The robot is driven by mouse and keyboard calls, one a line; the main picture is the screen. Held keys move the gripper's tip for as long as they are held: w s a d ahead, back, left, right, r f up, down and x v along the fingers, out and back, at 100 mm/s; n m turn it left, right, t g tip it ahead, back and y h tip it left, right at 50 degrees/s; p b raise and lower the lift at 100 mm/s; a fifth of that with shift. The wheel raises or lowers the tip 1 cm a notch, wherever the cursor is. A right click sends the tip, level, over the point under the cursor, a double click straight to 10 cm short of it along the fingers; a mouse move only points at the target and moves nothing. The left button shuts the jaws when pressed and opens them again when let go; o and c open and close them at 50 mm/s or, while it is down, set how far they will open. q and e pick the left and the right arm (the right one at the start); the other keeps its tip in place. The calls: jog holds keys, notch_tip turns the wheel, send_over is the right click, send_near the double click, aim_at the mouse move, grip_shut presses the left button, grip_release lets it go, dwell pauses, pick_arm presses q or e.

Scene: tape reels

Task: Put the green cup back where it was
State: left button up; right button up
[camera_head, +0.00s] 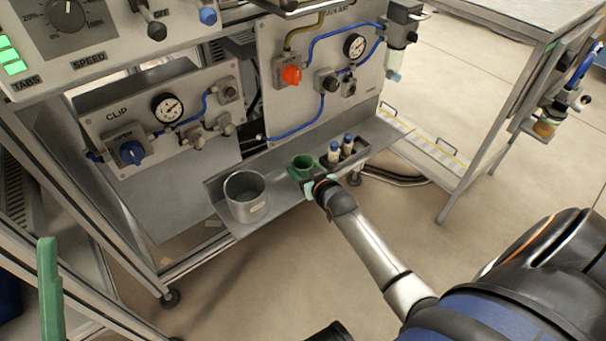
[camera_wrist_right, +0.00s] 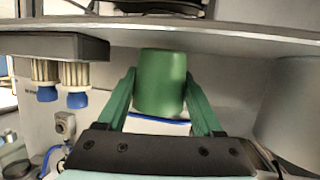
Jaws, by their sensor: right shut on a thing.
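The green cup (camera_head: 301,165) is upright at the tray (camera_head: 279,172) under the machine's panels, between the metal can and the small bottles. My right gripper (camera_head: 311,181) reaches it from the front. In the right wrist view, where the scene appears upside down, the two green fingers (camera_wrist_right: 160,98) are on either side of the cup (camera_wrist_right: 160,82) and shut on it. The cup's base is close to the tray surface; I cannot tell whether it touches.
A grey metal can (camera_head: 245,197) stands left of the cup. Two blue-capped bottles (camera_head: 341,150) stand in a dark holder to its right, close by. The panel with the red knob (camera_head: 292,75) and blue hoses rises behind. Bare tray shows between can and cup.

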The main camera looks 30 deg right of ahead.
pick_arm(q)
jog(key=shift+f, duration=0.25)
pick_arm(e)
jog(key=shift+f, duration=0.35)
jog(key=shift+f, duration=0.15)
jog(key=o, duration=1.5)
jog(key=shift+c, duration=0.2)
